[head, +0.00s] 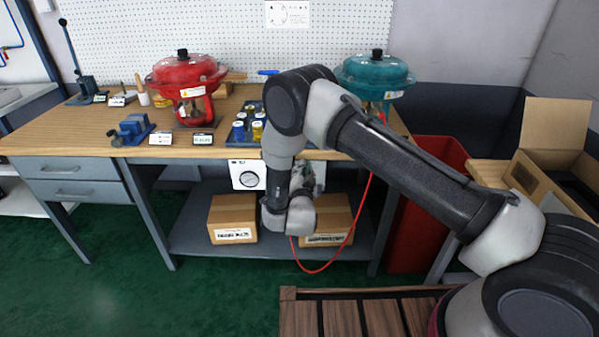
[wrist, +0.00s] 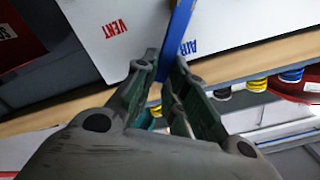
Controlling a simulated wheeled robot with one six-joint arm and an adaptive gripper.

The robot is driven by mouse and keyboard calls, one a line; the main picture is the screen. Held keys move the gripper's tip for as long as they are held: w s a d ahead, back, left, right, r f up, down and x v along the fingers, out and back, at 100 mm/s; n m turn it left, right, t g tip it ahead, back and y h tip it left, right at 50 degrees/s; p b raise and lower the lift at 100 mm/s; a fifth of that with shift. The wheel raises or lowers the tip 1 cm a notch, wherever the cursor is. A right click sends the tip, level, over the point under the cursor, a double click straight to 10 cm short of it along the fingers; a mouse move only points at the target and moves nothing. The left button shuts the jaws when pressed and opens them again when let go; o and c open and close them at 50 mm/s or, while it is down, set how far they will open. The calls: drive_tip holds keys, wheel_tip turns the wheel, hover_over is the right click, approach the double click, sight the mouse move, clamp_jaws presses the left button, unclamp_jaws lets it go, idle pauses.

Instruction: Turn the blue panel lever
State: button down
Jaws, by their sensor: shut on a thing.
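The blue panel lever (wrist: 179,28) is a flat blue bar in the wrist view. It crosses the white panel (wrist: 225,25) between the red VENT label and the blue AIR label. My gripper (wrist: 166,66) is shut on the lever, with one dark finger on each side of it. In the head view the white panel (head: 240,175) hangs under the bench's front edge, with a round gauge on its left part. My arm covers the panel's middle there, and the lever and my fingertips are hidden.
The wooden bench (head: 60,135) holds a red actuator (head: 187,72), a teal actuator (head: 374,72), a blue vise (head: 131,129) and small bottles. Cardboard boxes (head: 233,215) stand on the lower shelf. A red hose (head: 350,235) loops below the panel. A red bin (head: 418,240) stands right.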

drive_tip(key=d+f+m, duration=0.3)
drive_tip(key=f+m, duration=0.3)
drive_tip(key=m, duration=0.5)
drive_tip(key=shift+s, duration=0.1)
idle(0.5)
drive_tip(key=c, duration=1.4)
unclamp_jaws()
drive_tip(key=shift+c, duration=0.2)
drive_tip(key=s, duration=1.2)
drive_tip(key=shift+a, duration=0.2)
